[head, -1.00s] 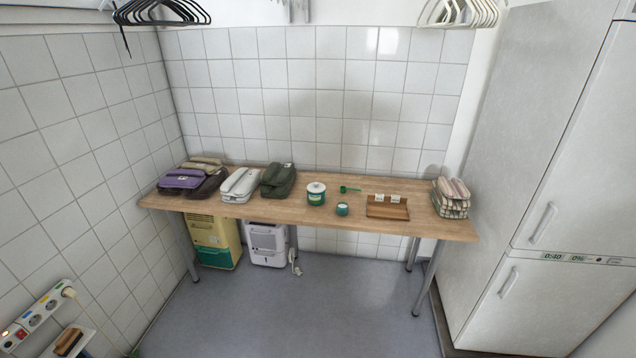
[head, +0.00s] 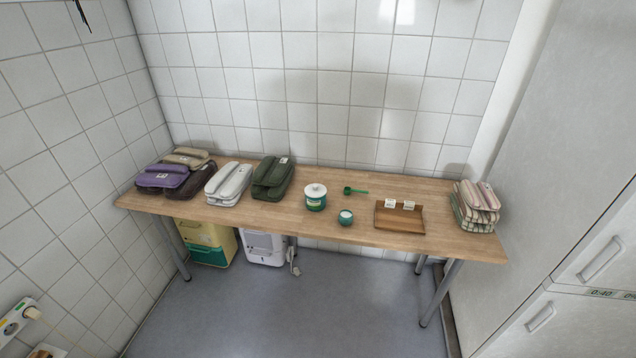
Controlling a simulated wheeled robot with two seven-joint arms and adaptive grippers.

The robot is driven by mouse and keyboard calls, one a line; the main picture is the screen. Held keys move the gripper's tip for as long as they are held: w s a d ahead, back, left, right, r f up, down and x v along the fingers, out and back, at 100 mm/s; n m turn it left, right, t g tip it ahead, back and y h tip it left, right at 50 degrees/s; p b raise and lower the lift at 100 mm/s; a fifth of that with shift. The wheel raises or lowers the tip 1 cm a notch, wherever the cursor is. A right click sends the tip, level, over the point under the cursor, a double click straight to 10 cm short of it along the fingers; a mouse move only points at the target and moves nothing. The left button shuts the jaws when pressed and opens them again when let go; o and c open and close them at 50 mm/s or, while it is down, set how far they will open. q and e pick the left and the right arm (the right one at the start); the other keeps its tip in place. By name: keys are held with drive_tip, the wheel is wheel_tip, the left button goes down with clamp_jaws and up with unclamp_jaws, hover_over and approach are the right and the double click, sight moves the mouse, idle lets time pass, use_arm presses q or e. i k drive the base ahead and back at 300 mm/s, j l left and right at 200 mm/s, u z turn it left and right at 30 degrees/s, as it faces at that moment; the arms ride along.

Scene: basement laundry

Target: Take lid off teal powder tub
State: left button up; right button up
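The teal powder tub (head: 316,202) stands upright near the middle of the wooden table. Its white lid (head: 315,190), with a small knob on top, sits on the tub. A smaller teal pot (head: 345,218) with a whitish top stands to the right of the tub, nearer the front edge. A green scoop (head: 355,190) lies behind it, to the right of the tub. Neither of my grippers shows in the head view.
The wooden table (head: 285,222) stands against a tiled wall. Folded purple (head: 162,177), white (head: 229,183) and dark green (head: 272,178) cloth-like bundles lie left of the tub. A wooden tray (head: 399,220) with two small white cards and a striped stack (head: 476,207) are on the right. Open floor lies in front.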

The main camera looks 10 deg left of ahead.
sight(315, 189)
drive_tip(key=i, duration=0.85)
